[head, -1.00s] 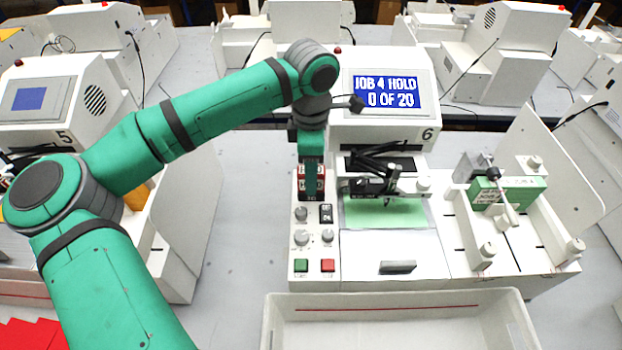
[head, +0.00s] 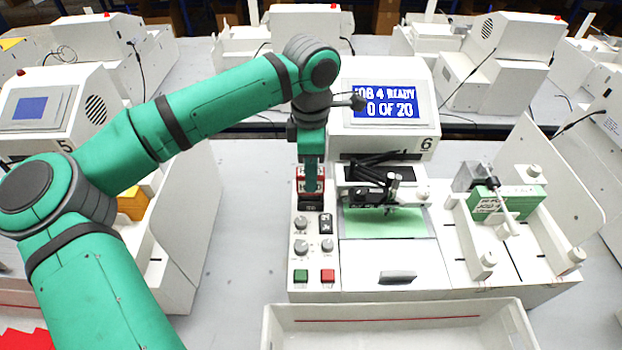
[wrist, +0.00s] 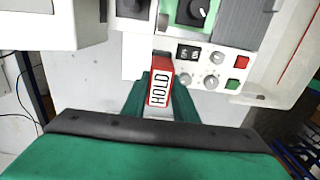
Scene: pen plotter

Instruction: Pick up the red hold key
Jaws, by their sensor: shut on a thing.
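The red hold key (wrist: 159,88), with a white HOLD label, is between the green fingers of my gripper (wrist: 161,80) in the wrist view. My gripper is shut on it. In the head view my gripper (head: 311,170) points straight down over the back left of the machine's control panel (head: 312,256), with the red key (head: 311,186) partly hidden between the fingers. A dark slot area shows just below the key. The head view does not clearly show how far the key is above the panel.
Station 6's screen (head: 385,102) reads JOB 4 READY, 0 OF 20. Knobs, a green button (head: 301,276) and a red button (head: 328,276) are nearby. The pen carriage (head: 375,195) stands close right. A white tray (head: 400,312) lies in front.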

